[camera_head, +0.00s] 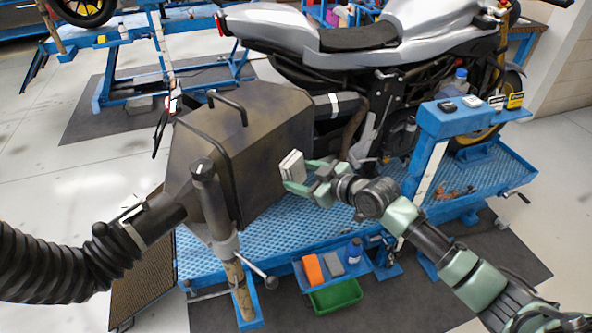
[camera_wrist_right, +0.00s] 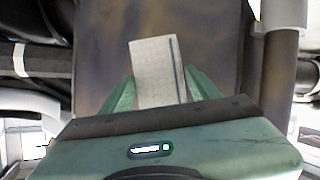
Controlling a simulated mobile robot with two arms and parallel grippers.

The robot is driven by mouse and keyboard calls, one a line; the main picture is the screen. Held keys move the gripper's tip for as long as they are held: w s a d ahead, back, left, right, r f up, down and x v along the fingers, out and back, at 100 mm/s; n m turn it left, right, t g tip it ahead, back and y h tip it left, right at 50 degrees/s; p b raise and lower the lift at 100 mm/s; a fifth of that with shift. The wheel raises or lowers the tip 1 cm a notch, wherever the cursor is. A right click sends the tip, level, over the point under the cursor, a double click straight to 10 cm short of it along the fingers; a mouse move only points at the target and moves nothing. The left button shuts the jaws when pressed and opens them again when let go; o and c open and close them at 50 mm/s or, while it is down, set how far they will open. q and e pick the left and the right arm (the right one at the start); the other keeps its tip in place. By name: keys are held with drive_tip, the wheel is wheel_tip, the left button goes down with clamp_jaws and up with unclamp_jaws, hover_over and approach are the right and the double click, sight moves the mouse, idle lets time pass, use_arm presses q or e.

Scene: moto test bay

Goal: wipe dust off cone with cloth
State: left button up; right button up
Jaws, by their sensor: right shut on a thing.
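The cone is a large dark metal hood (camera_head: 235,150) with brownish dusty patches, standing at the motorcycle's rear end in the head view. In the right wrist view its brown, smudged face (camera_wrist_right: 205,45) fills the middle. My right gripper (camera_head: 300,178) is shut on a folded white cloth (camera_head: 291,166), close to the cone's right side. In the right wrist view the cloth (camera_wrist_right: 158,72), with a dark blue stripe, sticks out between the green fingers (camera_wrist_right: 158,95). I cannot tell whether the cloth touches the cone. My left gripper is not in view.
A black ribbed hose (camera_head: 50,262) joins the cone at the left. A stand post (camera_head: 212,205) rises before it. The silver motorcycle (camera_head: 430,40) stands on a blue lift (camera_head: 480,185). A blue tray (camera_head: 335,272) and green bin (camera_head: 336,296) sit below.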

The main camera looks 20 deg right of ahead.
drive_tip(key=shift+s, duration=0.1)
drive_tip(key=shift+s+d+p, duration=0.35)
drive_tip(key=shift+s+d, duration=0.5)
drive_tip(key=shift+s, duration=0.3)
